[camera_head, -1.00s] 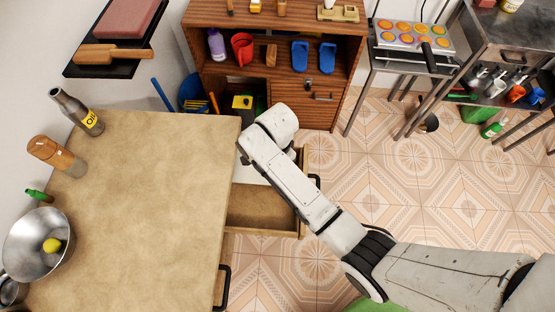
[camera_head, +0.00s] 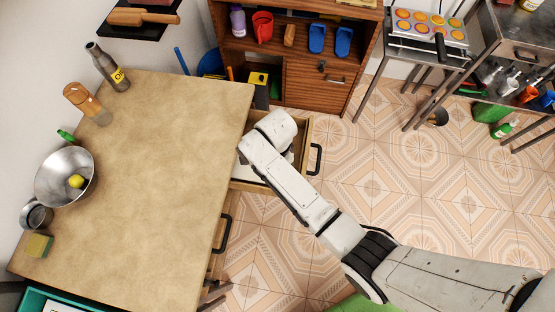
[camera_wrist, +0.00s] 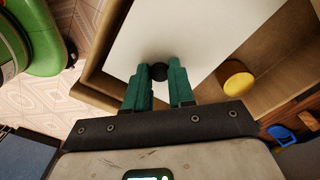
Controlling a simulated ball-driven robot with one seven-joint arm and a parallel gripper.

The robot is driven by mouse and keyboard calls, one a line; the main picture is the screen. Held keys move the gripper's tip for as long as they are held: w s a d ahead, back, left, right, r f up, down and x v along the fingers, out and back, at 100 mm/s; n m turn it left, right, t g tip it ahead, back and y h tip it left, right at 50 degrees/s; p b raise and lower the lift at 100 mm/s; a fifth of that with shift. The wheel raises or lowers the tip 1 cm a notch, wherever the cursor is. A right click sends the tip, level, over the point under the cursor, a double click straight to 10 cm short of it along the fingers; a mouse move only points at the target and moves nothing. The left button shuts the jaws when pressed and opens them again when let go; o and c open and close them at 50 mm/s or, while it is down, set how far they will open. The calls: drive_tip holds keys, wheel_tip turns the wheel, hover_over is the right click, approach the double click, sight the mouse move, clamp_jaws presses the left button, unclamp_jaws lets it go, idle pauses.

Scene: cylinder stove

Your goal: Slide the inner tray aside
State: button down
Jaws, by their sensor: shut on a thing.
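The open drawer (camera_head: 305,140) sticks out from the right side of the wooden table. The inner tray (camera_wrist: 150,32) is a flat white panel with a small black knob (camera_wrist: 160,71). In the head view the tray (camera_head: 251,176) lies at the near end of the drawer, partly hidden by my arm. My gripper (camera_wrist: 160,77) has its green fingers shut on the knob from both sides. A yellow round object (camera_wrist: 236,80) lies in the uncovered part of the drawer beside the tray. The head view hides my fingers beneath my wrist.
The table top (camera_head: 170,170) holds a bottle (camera_head: 108,66), a wooden mill (camera_head: 85,102) and a metal bowl (camera_head: 65,177) on its left side. A wooden cabinet (camera_head: 305,85) stands behind the drawer.

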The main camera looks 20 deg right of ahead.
drive_tip(key=c, duration=0.9)
unclamp_jaws()
drive_tip(key=shift+c, duration=0.2)
wheel_tip(320, 180, up, 11)
drive_tip(key=shift+f, duration=0.15)
